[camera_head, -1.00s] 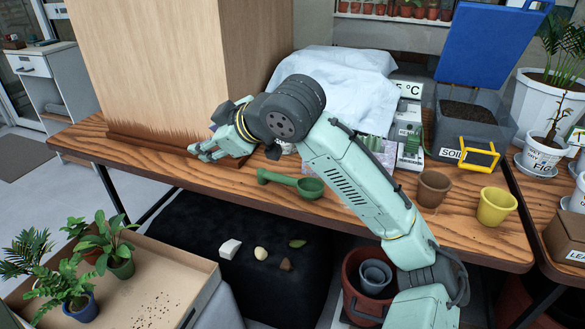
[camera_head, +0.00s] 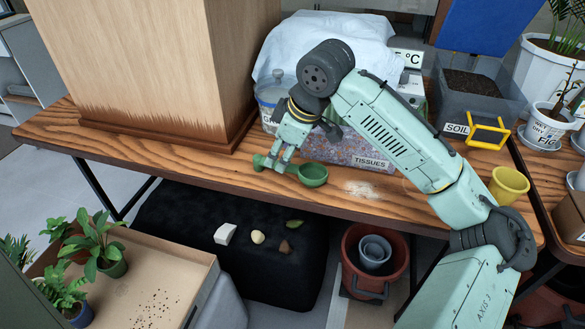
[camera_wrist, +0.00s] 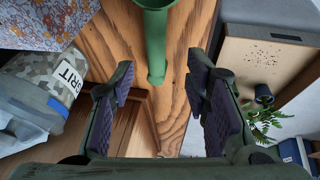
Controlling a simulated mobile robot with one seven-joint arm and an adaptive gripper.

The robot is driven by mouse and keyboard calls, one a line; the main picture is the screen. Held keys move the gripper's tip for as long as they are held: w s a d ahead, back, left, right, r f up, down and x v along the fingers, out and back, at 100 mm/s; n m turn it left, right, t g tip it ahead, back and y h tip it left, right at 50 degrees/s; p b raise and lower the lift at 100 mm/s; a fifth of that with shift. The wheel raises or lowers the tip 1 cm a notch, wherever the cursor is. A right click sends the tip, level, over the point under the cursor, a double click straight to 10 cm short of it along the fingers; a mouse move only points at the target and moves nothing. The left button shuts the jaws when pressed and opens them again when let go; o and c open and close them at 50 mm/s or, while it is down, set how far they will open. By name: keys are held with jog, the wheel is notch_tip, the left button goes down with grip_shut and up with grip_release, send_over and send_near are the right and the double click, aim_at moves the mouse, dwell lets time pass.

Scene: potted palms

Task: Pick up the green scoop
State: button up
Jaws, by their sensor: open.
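The green scoop (camera_head: 313,175) lies on the wooden table (camera_head: 215,171) near its front edge, its bowl to the right and its handle to the left. My gripper (camera_head: 280,158) points down at the scoop's handle. In the wrist view, the scoop's handle (camera_wrist: 155,45) runs down from the top, and its end lies between and ahead of the two open fingers of my gripper (camera_wrist: 162,95). The fingers look apart from the handle. The scoop's bowl is mostly out of the wrist view.
A large wooden box (camera_head: 130,70) stands left of my gripper. A grit container (camera_head: 270,100) and a tissues box (camera_head: 372,160) stand behind it. A yellow pot (camera_head: 508,185) and a soil bin (camera_head: 478,105) are to the right. A black cushioned block (camera_head: 180,225) is below the table's front edge.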

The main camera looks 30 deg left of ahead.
aim_at(276, 162)
jog(key=x, duration=0.3)
jog(key=p+x, duration=0.1)
jog(key=x, duration=0.1)
jog(key=shift+w+a+f, duration=0.2)
jog(key=shift+w+f, duration=0.05)
jog(key=shift+w, duration=0.05)
jog(key=shift+c, duration=0.2)
grip_shut()
